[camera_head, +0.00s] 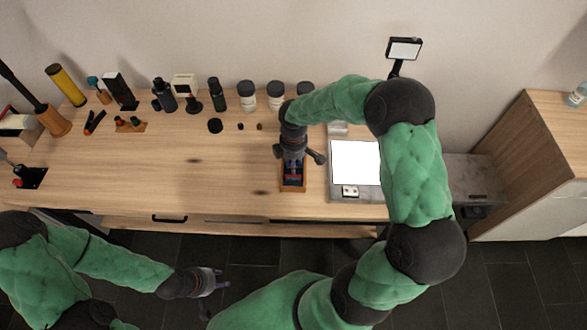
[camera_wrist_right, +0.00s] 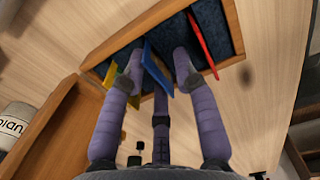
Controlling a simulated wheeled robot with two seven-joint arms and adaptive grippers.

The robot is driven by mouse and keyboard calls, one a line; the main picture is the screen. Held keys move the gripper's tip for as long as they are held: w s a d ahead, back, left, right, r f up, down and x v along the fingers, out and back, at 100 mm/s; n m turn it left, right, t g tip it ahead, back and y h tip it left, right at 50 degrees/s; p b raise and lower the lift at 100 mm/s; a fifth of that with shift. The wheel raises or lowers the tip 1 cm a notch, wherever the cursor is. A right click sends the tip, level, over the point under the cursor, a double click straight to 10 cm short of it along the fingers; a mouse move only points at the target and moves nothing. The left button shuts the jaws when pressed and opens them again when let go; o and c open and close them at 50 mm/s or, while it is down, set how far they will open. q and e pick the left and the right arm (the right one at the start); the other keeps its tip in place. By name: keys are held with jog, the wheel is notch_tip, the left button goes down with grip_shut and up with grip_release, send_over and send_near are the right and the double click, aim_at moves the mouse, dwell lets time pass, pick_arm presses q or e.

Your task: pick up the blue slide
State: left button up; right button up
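The blue slide (camera_wrist_right: 157,68) stands on edge in a wooden box with a dark lining (camera_wrist_right: 232,22) in the right wrist view. My right gripper (camera_wrist_right: 157,62) reaches into the box with its purple fingers spread on either side of the blue slide. A gap shows between the slide and the right-hand finger. A yellow slide (camera_wrist_right: 112,73) is beside the left-hand finger, and a red slide (camera_wrist_right: 203,46) is to the right. In the head view the box (camera_head: 293,189) is partly hidden under my right gripper (camera_head: 297,160). My left gripper (camera_head: 218,281) is open and empty, in front of the table.
A row of bottles and jars (camera_head: 247,96) stands along the back of the table. A grey device with a white panel (camera_head: 355,162) is right of the box. The tabletop (camera_head: 190,185) left of the box is mostly clear.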

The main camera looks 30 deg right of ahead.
jog(key=shift+c, duration=0.2)
grip_shut()
